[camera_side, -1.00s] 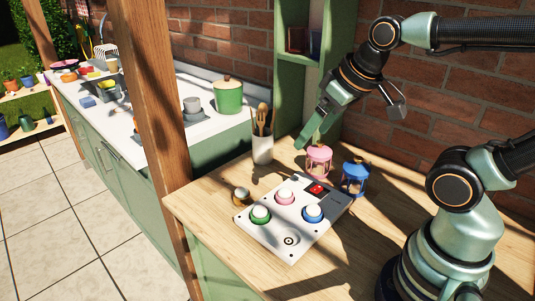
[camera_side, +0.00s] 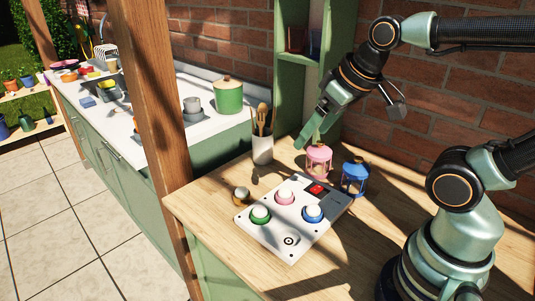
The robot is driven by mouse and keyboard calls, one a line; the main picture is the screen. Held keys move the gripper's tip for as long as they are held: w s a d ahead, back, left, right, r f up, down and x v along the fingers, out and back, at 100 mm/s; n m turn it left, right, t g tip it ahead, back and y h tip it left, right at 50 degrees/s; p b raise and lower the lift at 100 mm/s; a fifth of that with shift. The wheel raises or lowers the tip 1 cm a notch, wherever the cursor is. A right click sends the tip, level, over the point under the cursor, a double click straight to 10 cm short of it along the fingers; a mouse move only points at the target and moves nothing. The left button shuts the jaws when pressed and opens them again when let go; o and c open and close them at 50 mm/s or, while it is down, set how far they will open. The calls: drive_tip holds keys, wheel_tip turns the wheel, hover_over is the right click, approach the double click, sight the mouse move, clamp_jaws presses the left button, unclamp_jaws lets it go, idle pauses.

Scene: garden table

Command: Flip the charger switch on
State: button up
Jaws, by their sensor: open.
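The white charger panel (camera_side: 272,236) lies flat on the wooden table. A red switch (camera_side: 317,188) sits in a dark housing near its far right corner. I cannot tell from this view whether the switch is on or off. The panel also carries a green-ringed knob (camera_side: 260,214), a pink-ringed knob (camera_side: 285,197) and a blue-ringed knob (camera_side: 313,213). My gripper (camera_side: 348,125) is open and empty. It hangs above the table, beyond and higher than the panel, and touches nothing that I can see.
A pink lantern (camera_side: 319,160) and a blue lantern (camera_side: 355,177) stand just behind the switch. A utensil cup (camera_side: 262,149) stands at the back left. A small brass object (camera_side: 241,194) is left of the panel. The table front right of the panel is clear.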

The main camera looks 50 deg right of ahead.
drive_tip(key=shift+w, duration=0.1)
drive_tip(key=c, duration=1)
drive_tip(key=shift+w+d+m, duration=0.1)
drive_tip(key=shift+d+m, duration=0.1)
drive_tip(key=shift+m, duration=0.5)
clamp_jaws()
drive_tip(key=w+d+f+m+g, duration=0.2)
drive_tip(key=d+m+g, duration=0.1)
drive_tip(key=m, duration=0.8)
drive_tip(key=w+d+f+m+g, duration=0.3)
drive_tip(key=d+m, duration=0.1)
drive_tip(key=m, duration=0.8)
drive_tip(key=w+d+f+m+g+y, duration=0.1)
drive_tip(key=w+d+f+m+g, duration=0.1)
drive_tip(key=m, duration=0.9)
drive_tip(key=shift+w+d+f+m+g, duration=0.35)
drive_tip(key=shift+w+d, duration=0.25)
drive_tip(key=shift+d, duration=0.4)
